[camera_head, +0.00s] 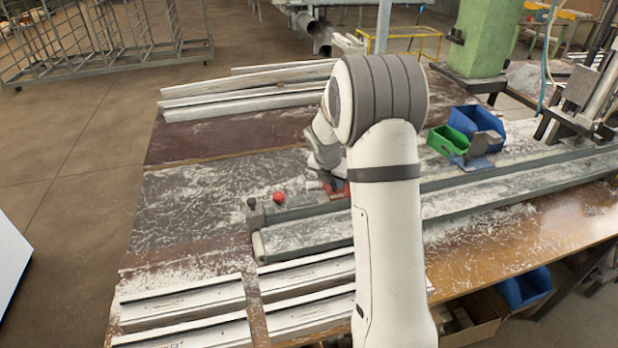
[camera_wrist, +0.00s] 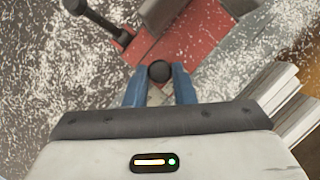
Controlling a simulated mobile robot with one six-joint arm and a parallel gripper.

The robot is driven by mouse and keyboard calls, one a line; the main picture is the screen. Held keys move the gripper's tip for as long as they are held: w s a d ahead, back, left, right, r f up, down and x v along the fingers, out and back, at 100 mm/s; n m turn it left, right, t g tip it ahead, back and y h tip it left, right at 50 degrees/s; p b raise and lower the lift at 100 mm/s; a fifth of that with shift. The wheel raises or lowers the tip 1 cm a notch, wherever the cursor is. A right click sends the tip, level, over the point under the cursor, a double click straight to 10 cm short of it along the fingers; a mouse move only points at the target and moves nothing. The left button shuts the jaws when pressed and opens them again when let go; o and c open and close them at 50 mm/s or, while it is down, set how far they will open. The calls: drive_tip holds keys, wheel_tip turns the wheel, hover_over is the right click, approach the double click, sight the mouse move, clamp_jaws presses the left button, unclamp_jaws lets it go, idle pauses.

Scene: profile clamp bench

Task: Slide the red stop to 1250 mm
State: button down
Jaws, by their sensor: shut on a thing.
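The red stop (camera_wrist: 180,45) shows in the wrist view as a flat red block on the grey rail (camera_wrist: 232,50). A round black knob (camera_wrist: 159,72) is at its near end. My gripper (camera_wrist: 159,82) has its two blue fingers closed around this knob. A black lever with a ball end (camera_wrist: 100,22) reaches from the stop toward the upper left. In the head view a small part of the red stop (camera_head: 338,189) shows beside my arm, which hides the rest and the fingers. No scale numbers can be read.
A red knob (camera_head: 279,197) sits near the rail's left end, with a dark knob beside it. White profiles (camera_head: 185,305) lie at the bench front and others (camera_head: 245,82) at the back. Green (camera_head: 447,140) and blue (camera_head: 478,125) bins stand behind the rail at right. Pale shavings cover the bench.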

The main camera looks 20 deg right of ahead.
drive_tip(key=shift+w+d+r+p, duration=0.15)
drive_tip(key=shift+d+p, duration=0.35)
drive_tip(key=shift+d, duration=1.2)
drive_tip(key=c, duration=1.2)
unclamp_jaws()
drive_tip(key=shift+c, duration=0.2)
drive_tip(key=shift+a, duration=0.1)
drive_tip(key=b+v, duration=0.1)
drive_tip(key=v, duration=0.6)
drive_tip(key=shift+r, duration=0.3)
drive_tip(key=shift+a, duration=0.1)
